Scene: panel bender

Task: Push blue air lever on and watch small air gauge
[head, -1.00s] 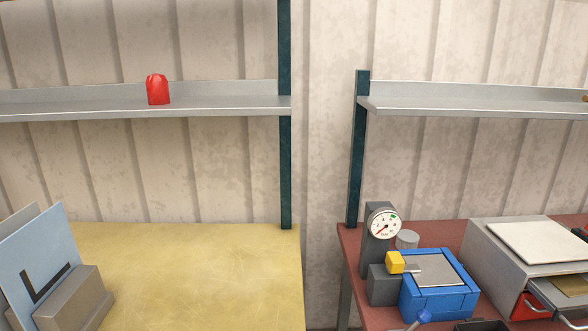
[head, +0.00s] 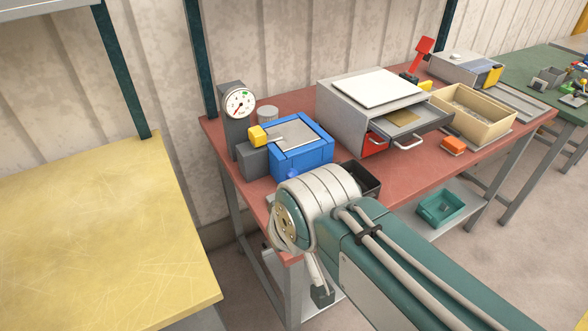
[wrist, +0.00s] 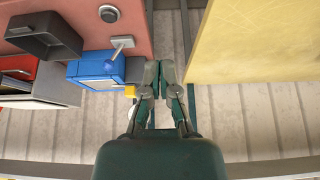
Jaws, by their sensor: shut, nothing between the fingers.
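The small air gauge (head: 240,103) is a round white dial on a dark grey post at the table's back left corner. Its needle points to the lower left, away from a green mark at the upper right. The blue knob of the air lever (head: 292,174) shows just above my arm, in front of the blue box. In the wrist view the lever's metal rod (wrist: 121,46) rises from a small grey plate. My gripper (wrist: 168,66) is shut and empty, to the right of the blue box and apart from the lever. My arm hides it in the head view.
The blue box (head: 305,150) with a yellow block (head: 257,136) stands beside the gauge on the red table (head: 215,128). A grey drawer unit (head: 340,110) and a dark bin (head: 362,180) lie right of it. A yellow-topped table (head: 90,230) stands left, across a gap.

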